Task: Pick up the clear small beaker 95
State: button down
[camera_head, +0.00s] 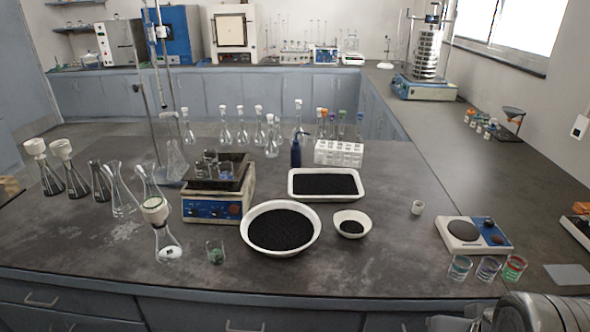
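Several small clear beakers stand on the dark bench. One (215,252) holds something green and stands at the front, right of a flask. Three more stand in a row at the right front: one with a teal band (460,267), one with a bluish-purple band (487,268) and one with a green and red band (513,268). No number is readable, so I cannot tell which is beaker 95. Silvery metal parts of my arm show at the bottom right edge, just below this row and apart from it. No gripper fingers can be made out.
A small balance (474,235) stands behind the row, with a flat grey plate (568,274) to its right. A wide white bowl (245,232), small bowl (352,234) and tray (291,191) hold black grains. A hotplate (216,206) and flasks crowd the left. Bench between small bowl and row is clear.

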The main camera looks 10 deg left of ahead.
aim_at(215, 247)
jog(key=u, duration=1)
jog(key=k, duration=0.9)
jog(key=u, duration=0.4)
jog(key=i, duration=1)
jog(key=z, duration=0.05)
